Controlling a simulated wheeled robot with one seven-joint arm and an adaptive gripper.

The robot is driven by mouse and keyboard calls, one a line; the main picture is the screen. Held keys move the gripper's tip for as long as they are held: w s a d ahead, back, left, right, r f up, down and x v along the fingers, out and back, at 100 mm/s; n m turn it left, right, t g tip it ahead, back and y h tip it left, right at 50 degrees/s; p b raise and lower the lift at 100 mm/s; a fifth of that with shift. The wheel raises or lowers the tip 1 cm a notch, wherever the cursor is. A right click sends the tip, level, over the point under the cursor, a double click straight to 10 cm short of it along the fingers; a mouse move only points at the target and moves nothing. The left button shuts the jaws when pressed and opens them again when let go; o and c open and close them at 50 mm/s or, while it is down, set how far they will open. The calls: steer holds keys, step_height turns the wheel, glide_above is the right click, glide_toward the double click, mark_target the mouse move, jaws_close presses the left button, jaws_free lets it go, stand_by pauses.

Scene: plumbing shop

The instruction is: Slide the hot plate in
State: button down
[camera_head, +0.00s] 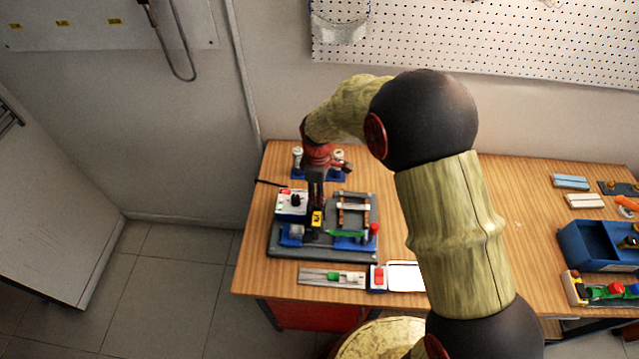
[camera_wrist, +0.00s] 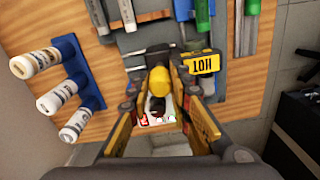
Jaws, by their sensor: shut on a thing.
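The hot plate is the unit with a yellow HOT label (camera_wrist: 203,63), which reads upside down in the wrist view; that label (camera_head: 317,218) also shows in the head view. My gripper (camera_wrist: 161,88) is shut on its rounded yellow handle (camera_wrist: 158,80). In the head view my gripper (camera_head: 316,200) points down over the left part of the dark grey pipe machine (camera_head: 285,252). The machine carries blue clamps and a green pipe (camera_head: 346,233). My fingers hide much of the plate, so I cannot tell how far it sits between the clamps.
A white box with a black knob (camera_head: 292,204) is beside my gripper. A blue rack (camera_wrist: 84,75) holds white bottles behind the machine. A tray with a green piece (camera_head: 332,278) and a red-switch box (camera_head: 378,278) lie in front. A blue bin (camera_head: 598,250) stands right.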

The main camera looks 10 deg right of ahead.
mark_target(317, 207)
steer(key=shift+s+a, duration=0.2)
steer(key=shift+s, duration=0.8)
steer(key=c, duration=1.6)
jaws_free()
steer(key=shift+s+a, duration=0.1)
steer(key=shift+r, duration=0.55)
step_height(317, 207, up, 11)
steer(key=shift+f, duration=0.1)
